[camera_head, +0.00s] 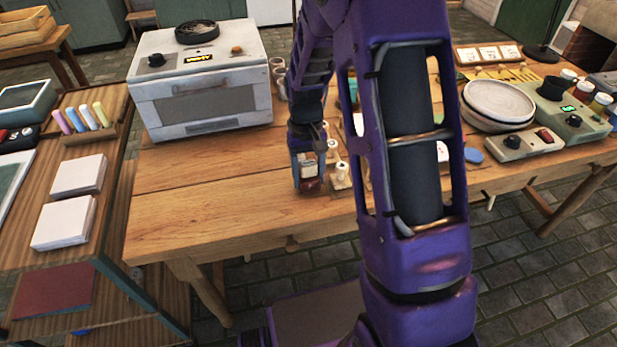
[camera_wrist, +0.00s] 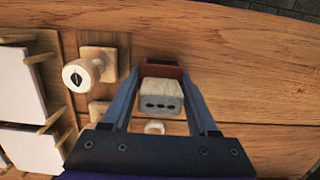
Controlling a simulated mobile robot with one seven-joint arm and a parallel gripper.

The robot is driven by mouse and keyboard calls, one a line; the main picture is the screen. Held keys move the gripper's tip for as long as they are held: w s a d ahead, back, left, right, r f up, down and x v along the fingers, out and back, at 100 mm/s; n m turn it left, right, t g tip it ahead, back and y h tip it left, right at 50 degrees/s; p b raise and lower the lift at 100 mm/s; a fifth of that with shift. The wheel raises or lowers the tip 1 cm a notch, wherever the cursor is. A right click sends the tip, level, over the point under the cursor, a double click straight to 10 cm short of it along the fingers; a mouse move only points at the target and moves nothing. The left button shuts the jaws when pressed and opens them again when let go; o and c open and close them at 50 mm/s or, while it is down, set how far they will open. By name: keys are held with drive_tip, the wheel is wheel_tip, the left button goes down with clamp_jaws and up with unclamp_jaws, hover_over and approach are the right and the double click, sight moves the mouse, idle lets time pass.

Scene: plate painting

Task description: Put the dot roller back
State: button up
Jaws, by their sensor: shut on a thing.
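My gripper (camera_wrist: 160,76) is shut on a pale wooden block with a row of dark dots on its end, which I take to be the dot roller (camera_wrist: 161,100). A red-brown part (camera_wrist: 159,71) shows at its far end, between the fingertips. In the head view my gripper (camera_head: 310,180) is low over the front of the wooden table (camera_head: 215,205), left of the small stamps. Whether the roller touches the table I cannot tell. A round-headed wooden stamp (camera_wrist: 80,75) stands on a square base beside the left finger. Another square wooden base (camera_wrist: 100,112) is partly hidden by that finger.
White tiles in wooden racks (camera_wrist: 20,85) lie left in the wrist view. A white kiln (camera_head: 200,85) stands at the back left of the table, and stacked plates (camera_head: 497,103) stand at the right. The table's front left is clear.

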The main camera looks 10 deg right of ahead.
drive_tip(key=shift+f, duration=0.2)
drive_tip(key=shift+f+b, duration=0.3)
drive_tip(key=shift+f, duration=0.2)
drive_tip(key=shift+s+f, duration=0.1)
drive_tip(key=shift+f, duration=0.05)
drive_tip(key=c, duration=0.3)
drive_tip(key=o, duration=1.4)
drive_tip(key=shift+c, duration=0.2)
wheel_tip(320, 180, up, 13)
drive_tip(key=w+p, duration=0.2)
drive_tip(key=p, duration=0.1)
drive_tip(key=shift+s, duration=0.1)
